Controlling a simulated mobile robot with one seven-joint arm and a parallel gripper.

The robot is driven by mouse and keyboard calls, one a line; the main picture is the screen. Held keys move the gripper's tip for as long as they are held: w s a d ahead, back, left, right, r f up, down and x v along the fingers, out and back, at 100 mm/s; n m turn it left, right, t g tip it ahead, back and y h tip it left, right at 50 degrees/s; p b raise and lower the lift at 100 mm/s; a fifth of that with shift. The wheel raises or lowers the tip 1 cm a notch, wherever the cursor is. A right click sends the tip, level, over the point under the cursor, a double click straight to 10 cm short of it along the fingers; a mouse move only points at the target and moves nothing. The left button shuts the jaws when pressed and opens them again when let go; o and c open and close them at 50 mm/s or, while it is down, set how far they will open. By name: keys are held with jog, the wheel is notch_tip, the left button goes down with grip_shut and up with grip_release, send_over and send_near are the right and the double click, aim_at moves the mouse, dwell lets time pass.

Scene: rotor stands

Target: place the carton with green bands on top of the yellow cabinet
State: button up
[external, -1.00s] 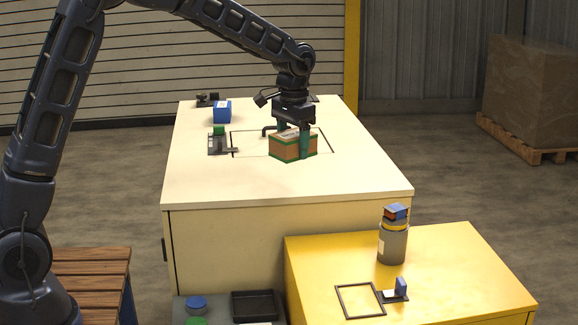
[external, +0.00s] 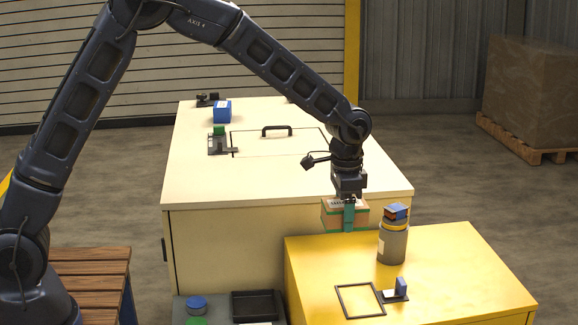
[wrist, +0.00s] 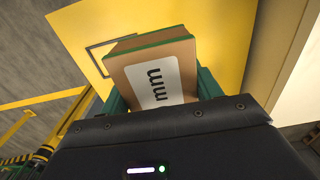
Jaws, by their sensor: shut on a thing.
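The carton with green bands (external: 332,215) is brown cardboard with a white label. My gripper (external: 348,214) is shut on it, and one teal finger covers part of its near side. The carton hangs in the air by the cream cabinet's front edge, near the back left of the yellow cabinet (external: 440,262). In the wrist view the carton (wrist: 155,65) sits between the teal fingers, with the yellow top (wrist: 100,25) below it and a dark square outline beyond it.
On the yellow cabinet stand a grey canister (external: 393,245) with a small block on top, a dark square frame (external: 341,302) and a small stand with a blue piece (external: 400,288). The cream cabinet (external: 200,180) is behind, with a black handle (external: 277,129). A wooden slatted bench (external: 90,285) is at left.

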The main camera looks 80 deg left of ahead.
aim_at(341, 274)
notch_tip(341, 274, down, 13)
jog(key=shift+f, duration=0.2)
dwell(0.4)
jog(key=shift+f, duration=0.1)
jog(key=o, duration=1.1)
jog(key=shift+d, duration=0.2)
